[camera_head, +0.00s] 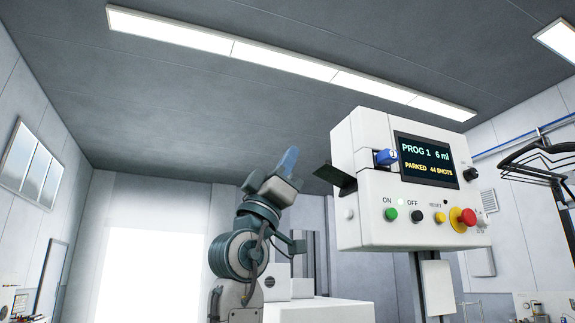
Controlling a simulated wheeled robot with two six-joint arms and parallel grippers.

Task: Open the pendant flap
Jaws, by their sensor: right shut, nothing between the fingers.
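The pendant (362,222) is a white control box on a post at right of centre, with a lit screen (428,161). Its flap (335,177) is a small black plate that sticks out at the pendant's left front edge, swung away from the face. A blue stick (386,157) shows at the uncovered spot beside the screen. My left gripper is out of view.
Below the screen are a green button (390,214), a black button (417,216), a yellow button (440,217) and a red knob (463,219). A black wire rack (540,158) stands at far right. Space above my right gripper is clear.

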